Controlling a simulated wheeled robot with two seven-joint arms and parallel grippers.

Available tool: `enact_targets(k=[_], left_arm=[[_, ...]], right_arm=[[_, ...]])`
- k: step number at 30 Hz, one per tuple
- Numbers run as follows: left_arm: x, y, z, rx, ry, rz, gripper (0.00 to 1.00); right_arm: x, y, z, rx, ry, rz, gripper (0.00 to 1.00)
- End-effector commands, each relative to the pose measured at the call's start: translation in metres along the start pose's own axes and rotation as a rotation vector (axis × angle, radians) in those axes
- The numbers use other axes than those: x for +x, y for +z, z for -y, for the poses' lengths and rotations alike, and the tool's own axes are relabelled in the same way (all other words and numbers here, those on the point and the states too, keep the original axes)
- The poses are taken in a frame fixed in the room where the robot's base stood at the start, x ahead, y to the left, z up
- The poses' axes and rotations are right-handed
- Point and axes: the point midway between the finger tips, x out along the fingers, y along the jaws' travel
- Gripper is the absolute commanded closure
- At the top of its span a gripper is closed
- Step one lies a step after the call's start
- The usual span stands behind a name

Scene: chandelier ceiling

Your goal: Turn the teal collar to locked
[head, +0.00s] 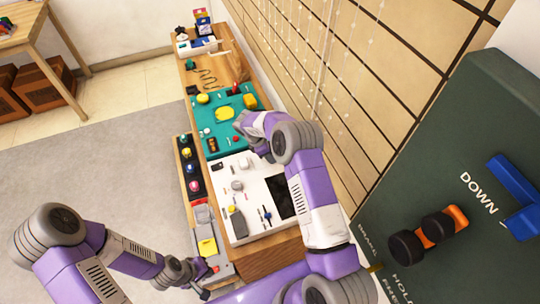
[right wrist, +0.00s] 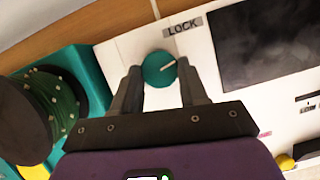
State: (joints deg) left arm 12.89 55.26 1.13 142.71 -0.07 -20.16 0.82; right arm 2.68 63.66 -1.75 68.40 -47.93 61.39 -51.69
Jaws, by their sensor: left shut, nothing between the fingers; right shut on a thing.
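The teal collar (right wrist: 158,68) is a round knob on a white panel in the right wrist view. A pale line on it points right and slightly up. The LOCK label (right wrist: 182,26) is just above and right of it. My right gripper (right wrist: 159,77) is shut on the collar, one finger on each side. In the head view my right forearm and wrist cover the collar. My left gripper (head: 207,287) is low in the head view, shut and empty, near the front corner of the bench, away from the collar.
The white panel (head: 240,222) has a dark screen and several small controls. A teal panel (head: 205,141) lies beyond it. A green spool (right wrist: 58,93) stands close to the left of my right gripper. A dark green board (head: 440,130) with handles stands at right.

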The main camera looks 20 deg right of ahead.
Motion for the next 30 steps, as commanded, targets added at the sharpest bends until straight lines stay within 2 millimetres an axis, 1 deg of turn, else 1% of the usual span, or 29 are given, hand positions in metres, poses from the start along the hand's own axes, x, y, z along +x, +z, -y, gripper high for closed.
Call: enact_targets(k=[6, 12, 18, 30], left_arm=[[0.0064, -0.0003, 0.0024, 0.0, 0.0, 0.0, 1.0], [0.0091, -0.0004, 0.0034, 0.0, 0.0, 0.0, 1.0], [0.01, -0.0005, 0.0037, 0.0, 0.0, 0.0, 1.0], [0.01, -0.0005, 0.0038, 0.0, 0.0, 0.0, 1.0]], right_arm=[[0.0014, -0.0008, -0.0015, 0.128, -0.053, 0.0, 0.87], [0.0006, -0.0006, -0.0023, 0.201, -0.083, -0.001, 0.87], [0.0005, -0.0002, -0.0024, 0.233, -0.097, 0.0, 0.87], [0.0004, 0.0001, -0.0022, 0.24, -0.1, -0.001, 0.87]])
